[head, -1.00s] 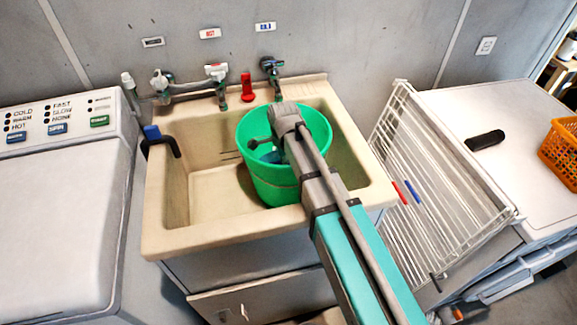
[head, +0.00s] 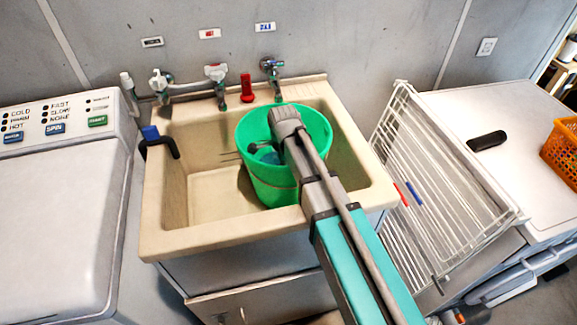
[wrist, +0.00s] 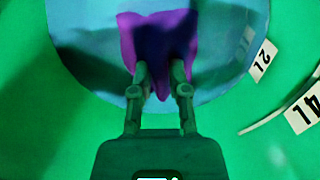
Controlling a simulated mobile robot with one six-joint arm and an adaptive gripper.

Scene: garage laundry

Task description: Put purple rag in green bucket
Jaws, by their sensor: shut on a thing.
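The green bucket (head: 272,187) stands in the beige sink, on its right side. My arm reaches over the bucket's rim, and in the head view my gripper is mostly hidden inside the bucket behind the arm. In the wrist view the green bucket wall (wrist: 40,130) surrounds a blue round area at the bottom. There my gripper (wrist: 161,80) is shut on the purple rag (wrist: 160,30), which lies between and beyond the fingertips. Whether the rag touches the bucket's bottom I cannot tell.
The sink (head: 160,245) has taps and a red object (head: 246,88) along its back edge. A washing machine (head: 55,210) stands at left. A white wire rack (head: 440,190) leans at right, near my arm. An orange basket (head: 562,150) sits at far right.

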